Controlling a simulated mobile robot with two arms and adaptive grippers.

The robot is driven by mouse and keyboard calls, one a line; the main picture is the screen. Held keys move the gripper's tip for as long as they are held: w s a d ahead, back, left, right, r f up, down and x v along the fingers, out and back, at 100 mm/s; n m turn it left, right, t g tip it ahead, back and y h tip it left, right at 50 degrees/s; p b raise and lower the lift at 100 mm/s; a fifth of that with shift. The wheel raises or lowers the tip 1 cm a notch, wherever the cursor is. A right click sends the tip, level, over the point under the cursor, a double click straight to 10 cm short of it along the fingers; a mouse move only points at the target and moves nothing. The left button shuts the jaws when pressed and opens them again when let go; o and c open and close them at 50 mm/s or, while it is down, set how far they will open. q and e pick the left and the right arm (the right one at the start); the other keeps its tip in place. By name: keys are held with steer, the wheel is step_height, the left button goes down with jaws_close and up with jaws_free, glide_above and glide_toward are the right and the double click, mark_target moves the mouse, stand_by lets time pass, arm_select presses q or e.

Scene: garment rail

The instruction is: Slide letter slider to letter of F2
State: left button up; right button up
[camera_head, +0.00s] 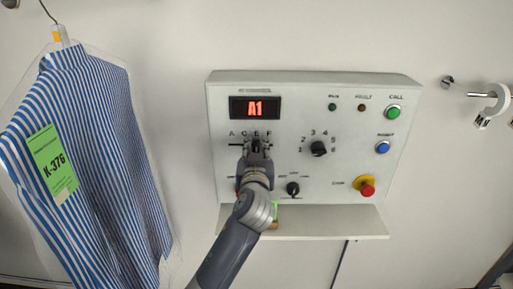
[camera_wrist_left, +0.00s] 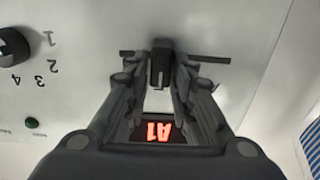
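The grey control panel (camera_head: 305,95) hangs on the wall, and its red display (camera_head: 254,108) reads A1. Below the display is a horizontal slider track under letters that include A, C, E and F. My left gripper (camera_head: 257,146) is at this track, below the letters, and covers part of it. In the left wrist view the picture is upside down. The dark slider knob (camera_wrist_left: 162,62) stands between the fingertips of my left gripper (camera_wrist_left: 162,75), which look closed against its sides. The track (camera_wrist_left: 208,58) runs out on both sides of the knob. My right gripper is not in view.
A number knob (camera_head: 318,149) sits right of the slider, and a smaller knob (camera_head: 292,188) is below. A red emergency button (camera_head: 367,187) and green and blue buttons are at the right. A ledge (camera_head: 335,222) juts out below. A striped shirt (camera_head: 95,150) hangs left.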

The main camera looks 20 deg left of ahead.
mark_target(272, 141)
arm_select(q)
jaws_close()
steer(key=shift+d+f+b, duration=0.15)
steer(key=shift+d+b, duration=0.2)
steer(key=d, duration=0.1)
steer(key=w+d+b, duration=0.1)
steer(key=shift+d+b, duration=0.3)
steer(key=shift+d, duration=0.3)
steer(key=shift+a, duration=0.15)
steer(key=o, duration=0.5)
jaws_free()
steer(key=shift+o, duration=0.8)
steer(key=shift+d, duration=0.25)
